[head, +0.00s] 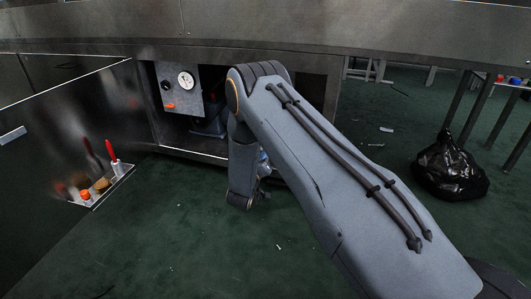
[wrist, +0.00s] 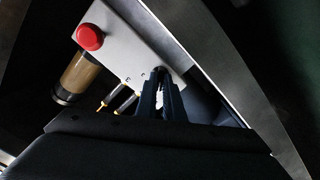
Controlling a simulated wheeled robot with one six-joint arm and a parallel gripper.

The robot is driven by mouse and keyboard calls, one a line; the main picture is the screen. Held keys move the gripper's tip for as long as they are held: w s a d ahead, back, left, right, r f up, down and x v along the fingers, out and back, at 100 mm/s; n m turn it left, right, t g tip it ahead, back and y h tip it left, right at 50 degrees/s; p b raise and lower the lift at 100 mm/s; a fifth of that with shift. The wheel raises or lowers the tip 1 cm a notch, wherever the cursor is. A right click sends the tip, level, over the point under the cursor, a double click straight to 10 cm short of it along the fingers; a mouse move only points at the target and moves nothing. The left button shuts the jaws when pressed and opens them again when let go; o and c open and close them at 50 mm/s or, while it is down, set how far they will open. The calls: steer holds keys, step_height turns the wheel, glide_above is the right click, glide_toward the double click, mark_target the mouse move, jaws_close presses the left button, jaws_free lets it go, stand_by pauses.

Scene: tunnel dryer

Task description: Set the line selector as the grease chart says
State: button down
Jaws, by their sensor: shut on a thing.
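In the wrist view my gripper (wrist: 164,85) has its two dark fingers close together, with their tips at the face of a light grey panel (wrist: 135,45). They are shut on a small dark part at the panel's lower edge, which looks like the line selector; the fingers cover most of it. Two black fittings with yellow tips (wrist: 112,98) stick out just left of the fingers. No grease chart can be made out in either view.
The grey panel carries a red button (wrist: 89,37), and an amber cylinder (wrist: 84,77) hangs beside it. In the head view a grey box (head: 181,90) with a dial stands in the cabinet opening. A tray (head: 103,187) holds small tools. A black bag (head: 450,166) lies right.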

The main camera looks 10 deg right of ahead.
steer(key=m+p, duration=0.3)
steer(key=shift+r, duration=0.1)
steer(key=shift+m+p, duration=1.25)
steer(key=shift+m, duration=0.75)
steer(key=shift+f, duration=0.2)
steer(key=c, duration=1.9)
jaws_free()
steer(key=shift+o, duration=0.2)
steer(key=p+v, duration=0.4)
steer(key=v, duration=0.4)
